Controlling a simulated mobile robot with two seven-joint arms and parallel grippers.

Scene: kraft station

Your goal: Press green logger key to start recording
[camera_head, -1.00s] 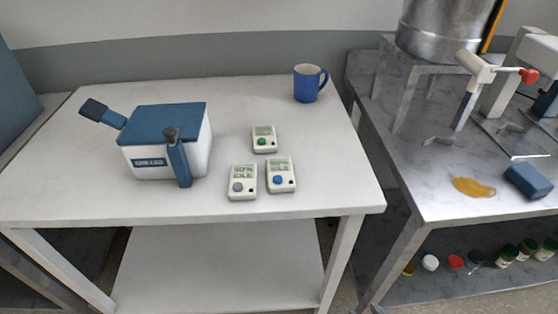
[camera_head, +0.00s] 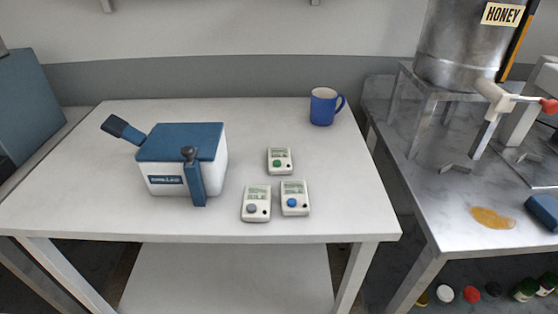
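Three small white loggers lie on the white table (camera_head: 110,215). The logger with the green key (camera_head: 281,160) is the farthest back, and its green key (camera_head: 277,163) faces up below a small screen. The logger with the blue key (camera_head: 295,198) lies in front of it to the right. The logger with the grey key (camera_head: 256,203) lies in front to the left. The screen text is too small to read. Neither of my grippers shows in the view.
A blue-and-white cool box (camera_head: 180,160) with a dark blue handle stands left of the loggers. A blue mug (camera_head: 322,107) stands at the back right. A marble-topped bench (camera_head: 445,222) on the right holds a honey tank (camera_head: 460,50), a yellow puddle (camera_head: 492,218) and a blue block (camera_head: 543,211).

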